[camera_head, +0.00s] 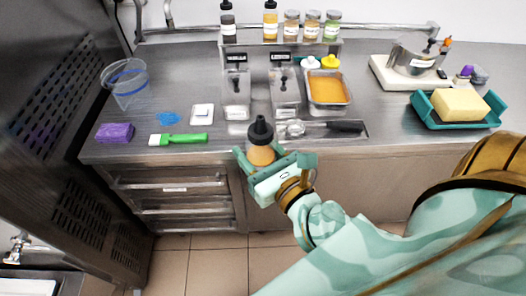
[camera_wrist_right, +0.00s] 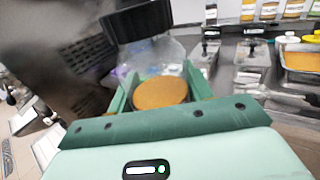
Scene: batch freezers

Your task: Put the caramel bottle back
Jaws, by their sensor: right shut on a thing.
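The caramel bottle (camera_head: 261,148), clear with a black cap and orange-brown content, is upright in my right gripper (camera_head: 264,166) near the counter's front edge. The gripper is shut on it, with green fingers on either side of its lower body. In the right wrist view the bottle (camera_wrist_right: 160,92) stands between the fingers (camera_wrist_right: 158,95), its black cap tilted toward the top left. A raised rack shelf (camera_head: 281,45) at the back holds a dark bottle (camera_head: 228,22), an amber bottle (camera_head: 270,22) and several jars (camera_head: 312,26). My left gripper is not in view.
A clear bucket (camera_head: 125,85), purple sponge (camera_head: 115,132) and green brush (camera_head: 187,139) lie left. A scale (camera_head: 385,72) and teal tray (camera_head: 430,115) stand right.

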